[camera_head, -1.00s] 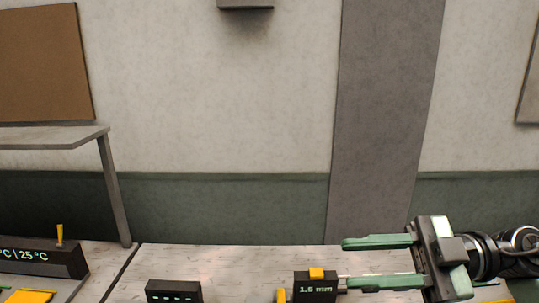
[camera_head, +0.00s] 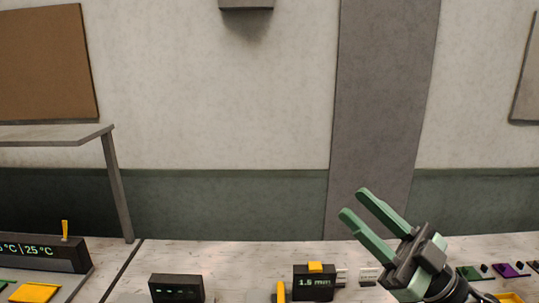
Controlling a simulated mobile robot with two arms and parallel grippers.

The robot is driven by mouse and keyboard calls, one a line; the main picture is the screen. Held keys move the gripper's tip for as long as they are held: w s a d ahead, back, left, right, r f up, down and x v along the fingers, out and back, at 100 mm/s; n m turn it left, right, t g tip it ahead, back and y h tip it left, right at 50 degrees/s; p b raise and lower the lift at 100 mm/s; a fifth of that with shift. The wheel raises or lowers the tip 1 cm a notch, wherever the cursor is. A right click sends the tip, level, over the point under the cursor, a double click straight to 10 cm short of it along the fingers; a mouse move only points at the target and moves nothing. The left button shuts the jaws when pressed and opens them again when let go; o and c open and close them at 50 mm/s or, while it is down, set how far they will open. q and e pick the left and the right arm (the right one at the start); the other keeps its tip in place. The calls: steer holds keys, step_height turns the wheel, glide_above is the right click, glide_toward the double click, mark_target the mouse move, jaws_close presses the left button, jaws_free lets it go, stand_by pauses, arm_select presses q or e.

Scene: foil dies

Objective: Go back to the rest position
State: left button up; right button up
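My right gripper (camera_head: 354,203) is at the lower right of the head view, above the table (camera_head: 220,262). Its two green fingers are parallel, with a gap between them and nothing in the gap. They point up and to the left, in front of the wall. My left gripper is not in the head view.
A black box reading "1.5 mm" (camera_head: 314,283) with a yellow top stands at the front, left of my gripper. A dark display box (camera_head: 176,289) and a temperature display (camera_head: 40,254) stand farther left. Small green and purple pieces (camera_head: 504,270) lie at the right.

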steer(key=w+d+f+m+t+h, duration=0.3)
steer(key=d+f+m+t+h, duration=0.1)
steer(key=f+m+h, duration=0.3)
steer(key=w+d+f+m+t+h, duration=0.3)
steer(key=f+m+t+h, duration=0.15)
steer(key=m+h, duration=0.35)
step_height(320, 180, down, 12)
steer(key=s+d+m+g+h, duration=0.2)
steer(key=d+g+h, duration=0.1)
steer(key=g+h, duration=0.25)
steer(key=s+a+f+n+g+h, duration=0.1)
steer(key=s+f+g, duration=0.7)
steer(key=s+f, duration=0.75)
steer(key=s+a+f+n+g, duration=0.25)
steer(key=s+f+g, duration=0.3)
steer(key=s, duration=0.45)
step_height(320, 180, down, 39)
steer(key=s+b, duration=0.1)
steer(key=b, duration=1)
steer(key=s+d+f+g+b, duration=0.1)
steer(key=s+f+b, duration=0.3)
steer(key=s+f, duration=0.4)
steer(key=s+d+f+b, duration=0.1)
steer(key=s+f+b, duration=0.3)
steer(key=s+f, duration=0.4)
step_height(320, 180, down, 7)
steer(key=shift+s+d+f+g, duration=0.2)
steer(key=shift+s+d+g, duration=0.1)
steer(key=shift+s+g, duration=0.1)
